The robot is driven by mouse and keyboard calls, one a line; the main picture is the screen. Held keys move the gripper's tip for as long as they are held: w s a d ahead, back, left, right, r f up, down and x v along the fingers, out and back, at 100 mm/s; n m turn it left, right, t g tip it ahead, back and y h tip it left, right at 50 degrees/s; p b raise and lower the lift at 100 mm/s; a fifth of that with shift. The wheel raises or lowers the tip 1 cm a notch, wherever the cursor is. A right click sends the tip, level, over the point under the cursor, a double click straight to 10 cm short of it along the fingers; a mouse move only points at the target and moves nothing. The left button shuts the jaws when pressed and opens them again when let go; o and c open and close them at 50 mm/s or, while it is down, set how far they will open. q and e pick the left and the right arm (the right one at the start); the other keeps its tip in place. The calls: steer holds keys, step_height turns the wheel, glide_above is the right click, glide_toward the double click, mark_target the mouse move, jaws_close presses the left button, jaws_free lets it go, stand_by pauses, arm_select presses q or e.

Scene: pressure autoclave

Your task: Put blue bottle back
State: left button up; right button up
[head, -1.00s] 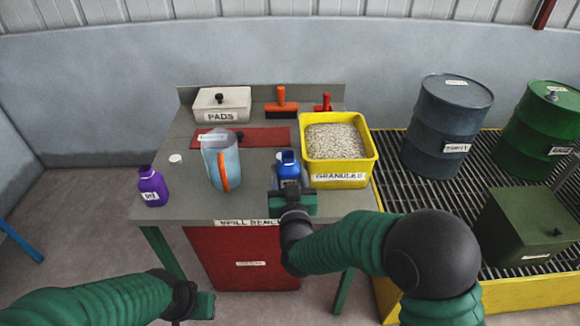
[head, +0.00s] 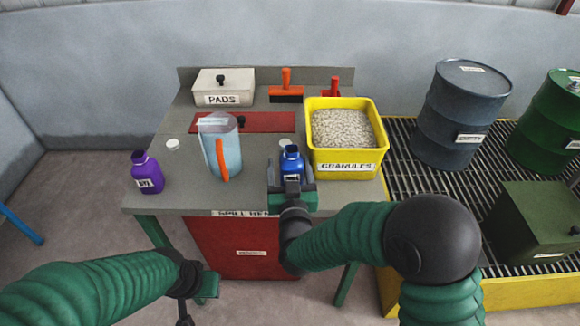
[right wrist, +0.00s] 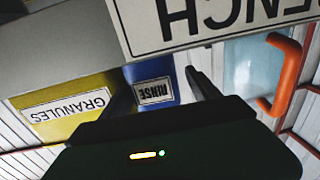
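The blue bottle (head: 291,164) stands upright near the front of the bench, just left of the yellow granules tub. In the right wrist view its label reads RINSE (right wrist: 153,92). My right gripper (head: 291,187) is at the bottle from the front, with one finger on each side of it. In the right wrist view the fingers (right wrist: 163,95) are spread, with a visible gap between the bottle and the right-hand finger. The bottle's lower part is hidden by the gripper in the head view. My left gripper (head: 207,288) hangs low in front of the bench, away from the bottle; its fingers are unclear.
The yellow granules tub (head: 345,172) is close on the right. A clear blue jug with an orange handle (head: 221,150) and a purple bottle (head: 147,174) stand left. A red mat (head: 262,123), pads box (head: 223,88) and brushes are behind. Drums stand on the grating at right.

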steer(key=shift+d+r, duration=0.2)
steer(key=shift+d, duration=0.1)
steer(key=s+d+p, duration=0.1)
steer(key=s+p, duration=0.9)
steer(key=s, duration=0.7)
steer(key=shift+p, duration=0.3)
